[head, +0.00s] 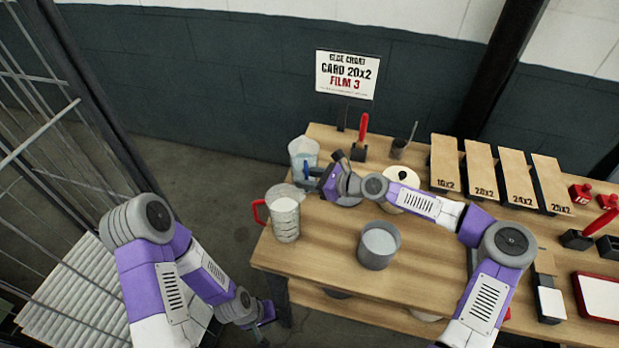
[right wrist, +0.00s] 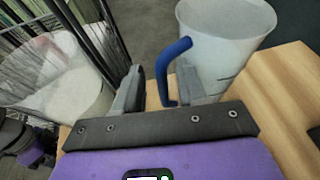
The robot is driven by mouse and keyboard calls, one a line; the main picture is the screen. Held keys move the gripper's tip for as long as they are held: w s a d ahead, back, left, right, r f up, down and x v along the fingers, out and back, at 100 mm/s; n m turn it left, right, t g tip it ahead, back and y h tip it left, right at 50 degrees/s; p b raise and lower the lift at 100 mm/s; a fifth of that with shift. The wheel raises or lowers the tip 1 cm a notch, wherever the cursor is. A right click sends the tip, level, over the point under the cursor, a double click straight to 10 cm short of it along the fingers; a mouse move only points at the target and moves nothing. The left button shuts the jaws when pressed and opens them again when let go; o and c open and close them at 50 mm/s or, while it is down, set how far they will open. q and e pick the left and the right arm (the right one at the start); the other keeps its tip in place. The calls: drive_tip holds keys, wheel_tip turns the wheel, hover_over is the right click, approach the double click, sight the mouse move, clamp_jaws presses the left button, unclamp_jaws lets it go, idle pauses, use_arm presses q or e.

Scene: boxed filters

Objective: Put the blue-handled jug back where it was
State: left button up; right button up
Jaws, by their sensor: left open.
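The blue-handled jug (head: 302,150) is a clear jug standing upright at the table's back left corner. In the right wrist view it (right wrist: 228,45) fills the upper right, its blue handle (right wrist: 168,72) reaching down between my fingers. My right gripper (head: 314,178) is beside the jug; its fingers (right wrist: 160,88) are apart, with a gap between the left finger and the handle. The handle lies close to the right finger; whether they touch I cannot tell. My left gripper (head: 262,318) is open and empty, low beside the table's left front edge.
A red-handled jug (head: 285,220) of white material stands in front, near the left edge. A sign (head: 347,75) is behind; wooden boards (head: 480,170) are farther right.

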drive_tip(key=shift+d+r, duration=0.1)
drive_tip(key=p+v, duration=0.1)
drive_tip(key=v, duration=1.1)
